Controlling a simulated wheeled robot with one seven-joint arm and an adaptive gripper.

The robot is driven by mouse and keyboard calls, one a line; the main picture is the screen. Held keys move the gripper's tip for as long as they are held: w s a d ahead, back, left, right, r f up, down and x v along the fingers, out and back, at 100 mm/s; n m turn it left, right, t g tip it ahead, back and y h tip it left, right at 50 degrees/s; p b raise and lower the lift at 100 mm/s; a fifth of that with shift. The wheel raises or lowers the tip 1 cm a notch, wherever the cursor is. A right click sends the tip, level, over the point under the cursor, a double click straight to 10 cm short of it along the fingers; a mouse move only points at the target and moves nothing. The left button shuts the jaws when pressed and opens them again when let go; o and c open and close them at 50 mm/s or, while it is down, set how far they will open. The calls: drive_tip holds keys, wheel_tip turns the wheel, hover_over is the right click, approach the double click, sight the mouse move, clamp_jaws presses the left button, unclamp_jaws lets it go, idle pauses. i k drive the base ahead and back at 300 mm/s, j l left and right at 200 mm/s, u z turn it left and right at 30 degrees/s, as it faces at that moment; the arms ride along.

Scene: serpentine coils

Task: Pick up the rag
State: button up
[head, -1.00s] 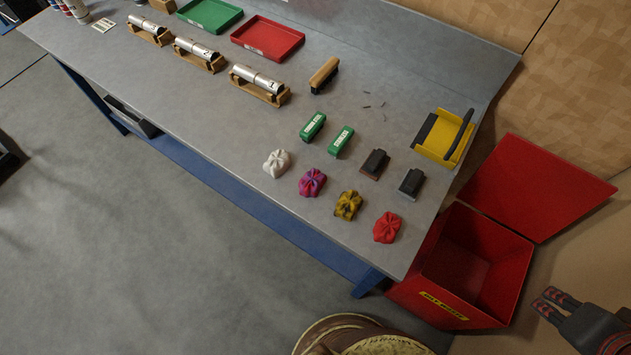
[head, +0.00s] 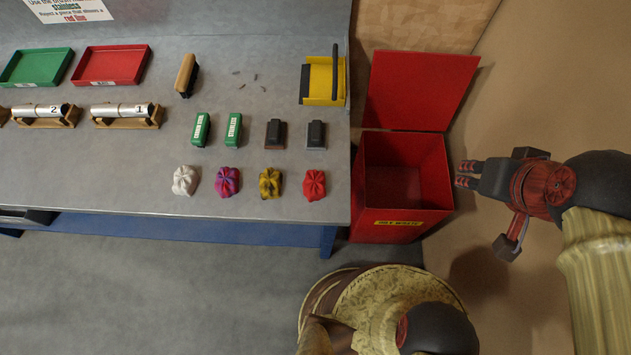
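Several bunched cloth rags lie in a row near the front edge of the grey workbench (head: 120,190). They are a white rag (head: 185,180), a purple-pink rag (head: 228,181), a yellow-and-black rag (head: 270,183) and a red rag (head: 314,184) at the right end. My gripper (head: 466,174) is at the right, past the bench and just right of the red bin, pointing left. Its two fingers show a small gap with nothing between them. It is well apart from every rag.
An open red bin (head: 431,190) with a raised lid (head: 420,90) stands between bench and gripper. Behind the rags are green boxes (head: 201,130), dark blocks (head: 275,133), a brush (head: 186,75) and a yellow dustpan (head: 320,82). Trays and metal cylinders stand left.

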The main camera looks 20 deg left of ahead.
sight(226, 184)
drive_tip(key=u, duration=2.15)
drive_tip(key=i+z, duration=0.15)
drive_tip(key=z, duration=0.2)
drive_tip(key=i+j+z, duration=0.1)
drive_tip(key=z, duration=0.25)
drive_tip(key=i+j+z, duration=0.1)
drive_tip(key=z, duration=0.2)
drive_tip(key=k+j, duration=0.05)
